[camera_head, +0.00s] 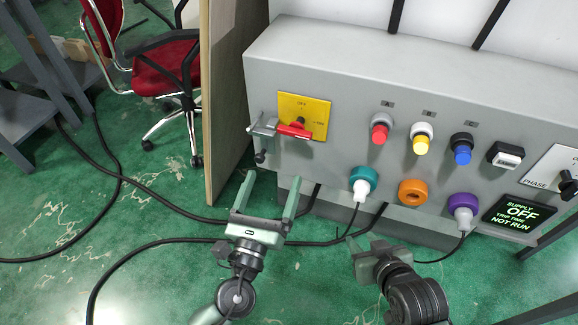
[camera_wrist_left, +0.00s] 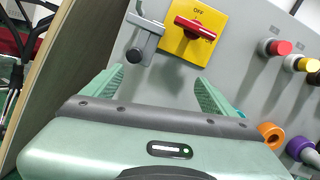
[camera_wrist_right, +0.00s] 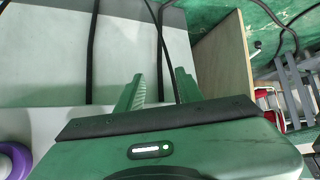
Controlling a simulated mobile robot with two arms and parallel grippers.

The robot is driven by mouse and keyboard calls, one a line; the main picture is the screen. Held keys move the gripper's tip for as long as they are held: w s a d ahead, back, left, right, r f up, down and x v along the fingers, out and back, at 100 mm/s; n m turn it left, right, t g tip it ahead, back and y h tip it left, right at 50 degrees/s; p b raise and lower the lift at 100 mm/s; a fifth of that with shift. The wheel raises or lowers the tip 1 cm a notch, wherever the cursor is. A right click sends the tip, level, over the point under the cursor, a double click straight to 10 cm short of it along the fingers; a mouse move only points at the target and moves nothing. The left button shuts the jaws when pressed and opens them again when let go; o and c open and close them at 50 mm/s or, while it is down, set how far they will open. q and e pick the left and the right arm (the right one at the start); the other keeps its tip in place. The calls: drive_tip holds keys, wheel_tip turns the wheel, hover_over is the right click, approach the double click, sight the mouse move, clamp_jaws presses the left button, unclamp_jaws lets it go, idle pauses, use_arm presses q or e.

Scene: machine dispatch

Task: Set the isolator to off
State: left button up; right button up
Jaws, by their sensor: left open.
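The isolator is a yellow plate (camera_head: 290,106) with a red handle (camera_head: 294,131) on the left of the grey panel. In the left wrist view the handle (camera_wrist_left: 195,27) lies nearly crosswise, tilted down to the right towards the ON mark; OFF is marked at the top. A grey clamp (camera_head: 264,130) sits at the panel's left edge, close beside the handle. My left gripper (camera_head: 268,190) is open and empty, below and in front of the isolator, touching nothing. My right gripper (camera_head: 368,245) is open and empty, low in front of the panel.
Red, yellow and blue buttons (camera_head: 380,130) stick out right of the isolator. Teal, orange and purple sockets (camera_head: 413,192) are below them. A wooden partition (camera_head: 225,100) stands left of the panel. Cables cross the green floor.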

sight(293, 134)
use_arm(q)
wheel_tip(293, 134, up, 6)
drive_tip(key=s+d+m+t+h+b, duration=0.1)
drive_tip(key=s+d+m+t+h, duration=0.1)
drive_tip(key=m, duration=0.1)
drive_tip(key=x, duration=0.6)
drive_tip(key=shift+r+p, duration=0.1)
drive_tip(key=shift+p, duration=0.3)
drive_tip(key=shift+w+d+r+m, duration=0.15)
drive_tip(key=shift+w+m, duration=0.15)
drive_tip(key=shift+w, duration=0.4)
use_arm(e)
drive_tip(key=shift+g+h, duration=0.4)
drive_tip(key=shift+g, duration=0.5)
drive_tip(key=shift+s+d+r, duration=0.15)
drive_tip(key=shift+s+d, duration=0.15)
drive_tip(key=shift+s, duration=0.45)
drive_tip(key=shift+s+d+r, duration=0.15)
drive_tip(key=shift+s+d, duration=0.15)
drive_tip(key=shift+s, duration=0.4)
drive_tip(key=shift+s+d+r, duration=0.15)
drive_tip(key=shift+s+d, duration=0.15)
drive_tip(key=shift+s, duration=0.45)
